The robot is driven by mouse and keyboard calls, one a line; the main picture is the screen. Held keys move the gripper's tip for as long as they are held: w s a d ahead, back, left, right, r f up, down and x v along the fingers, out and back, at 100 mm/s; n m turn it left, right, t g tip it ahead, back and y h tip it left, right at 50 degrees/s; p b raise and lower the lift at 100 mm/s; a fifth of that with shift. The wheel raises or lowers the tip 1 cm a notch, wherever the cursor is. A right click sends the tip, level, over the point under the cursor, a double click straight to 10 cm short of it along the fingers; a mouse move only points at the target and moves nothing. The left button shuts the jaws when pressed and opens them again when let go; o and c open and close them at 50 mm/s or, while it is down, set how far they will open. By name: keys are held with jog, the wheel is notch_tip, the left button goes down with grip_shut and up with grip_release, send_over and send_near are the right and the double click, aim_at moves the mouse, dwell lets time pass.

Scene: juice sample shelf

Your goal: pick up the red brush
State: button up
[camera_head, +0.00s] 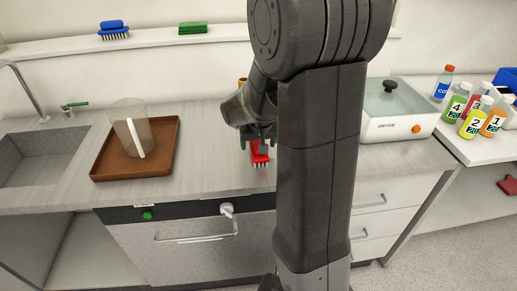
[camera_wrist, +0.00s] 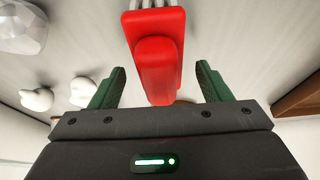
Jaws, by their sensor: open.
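The red brush (camera_head: 259,156) stands on the grey counter, just left of my arm, with its pale bristles toward the counter's front edge. In the wrist view the red brush (camera_wrist: 156,60) is in the upper middle, its handle pointing down toward my gripper. My gripper (camera_head: 257,140) is at the brush in the head view, partly hidden by my own arm. In the wrist view the green fingertips of my gripper (camera_wrist: 160,85) are apart, one on each side of the brush handle, with gaps showing on both sides.
A brown tray (camera_head: 167,165) holding a clear container (camera_head: 128,125) lies to the left, beside a sink (camera_head: 40,160). A dryer box (camera_head: 398,128) stands right of my arm. Numbered bottles (camera_head: 471,122) are at far right. A blue brush (camera_head: 113,29) is on the shelf.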

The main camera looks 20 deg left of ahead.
jog(key=shift+w+f, duration=0.15)
jog(key=shift+f, duration=0.3)
jog(key=c, duration=1.1)
